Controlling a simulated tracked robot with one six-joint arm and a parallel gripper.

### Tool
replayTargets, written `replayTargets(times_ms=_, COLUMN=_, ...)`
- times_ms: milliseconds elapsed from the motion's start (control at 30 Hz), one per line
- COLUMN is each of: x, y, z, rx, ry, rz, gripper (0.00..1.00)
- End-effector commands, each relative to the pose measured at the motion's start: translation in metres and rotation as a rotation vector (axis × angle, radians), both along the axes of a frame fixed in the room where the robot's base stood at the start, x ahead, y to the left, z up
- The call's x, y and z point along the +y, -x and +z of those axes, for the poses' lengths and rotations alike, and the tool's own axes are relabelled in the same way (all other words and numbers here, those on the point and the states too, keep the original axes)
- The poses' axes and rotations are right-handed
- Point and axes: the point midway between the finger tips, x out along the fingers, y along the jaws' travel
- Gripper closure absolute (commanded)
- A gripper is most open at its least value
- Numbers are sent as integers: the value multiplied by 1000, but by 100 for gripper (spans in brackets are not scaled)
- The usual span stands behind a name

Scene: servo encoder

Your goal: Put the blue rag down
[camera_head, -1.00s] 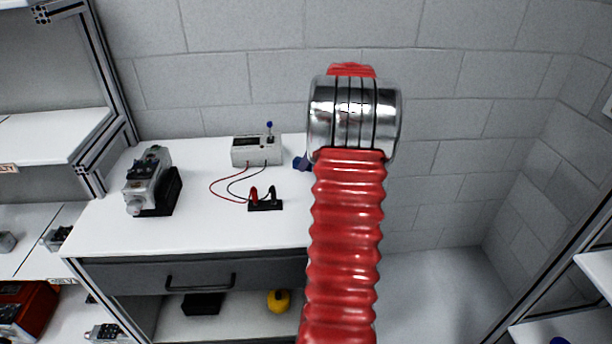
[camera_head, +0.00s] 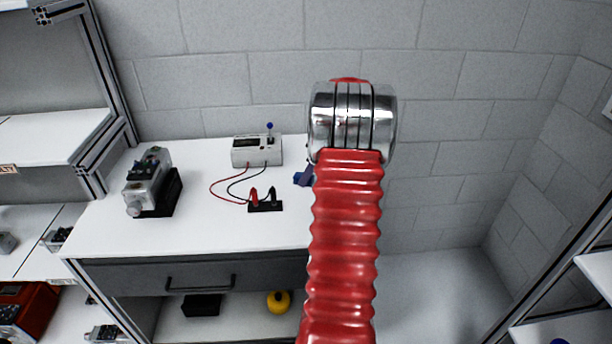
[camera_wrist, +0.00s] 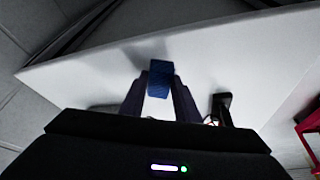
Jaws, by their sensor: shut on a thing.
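The blue rag (camera_wrist: 160,74) is a small blue block-like piece in the wrist view, held between the two dark fingers of my gripper (camera_wrist: 160,88). My gripper is shut on it over the white worktop (camera_wrist: 225,60). A soft shadow lies on the worktop beside the rag; I cannot tell whether the rag touches the surface. In the head view my red arm hides most of the gripper. Only a small blue part shows left of the arm, above the worktop (camera_head: 215,225); I cannot tell whether it is rag or finger.
A grey meter (camera_head: 256,151) with red and black leads stands at the worktop's back, with a black terminal block (camera_head: 265,206) in front. A grey servo device (camera_head: 150,182) on a black base stands at the left. The worktop's front middle is clear. A block wall is behind.

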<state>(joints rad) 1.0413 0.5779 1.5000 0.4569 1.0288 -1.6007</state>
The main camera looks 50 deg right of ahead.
Motion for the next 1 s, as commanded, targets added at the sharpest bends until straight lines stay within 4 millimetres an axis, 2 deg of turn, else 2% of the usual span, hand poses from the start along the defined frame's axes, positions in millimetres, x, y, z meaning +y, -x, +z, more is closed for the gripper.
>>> replayTargets(times_ms=200, x=0, y=0, z=-2, rx=0, ry=0, rz=0, gripper=96)
replayTargets(times_ms=233, x=0, y=0, z=-1, rx=0, ry=0, rz=0, gripper=69)
replayTargets(times_ms=467, x=0, y=0, z=-1, rx=0, ry=0, rz=-1, gripper=53)
replayTargets(times_ms=767, x=-1, y=1, z=0, rx=0, ry=1, rz=-1, gripper=53)
replayTargets(times_ms=1000, x=-4, y=7, z=19, rx=-1, ry=3, rz=-1, gripper=53)
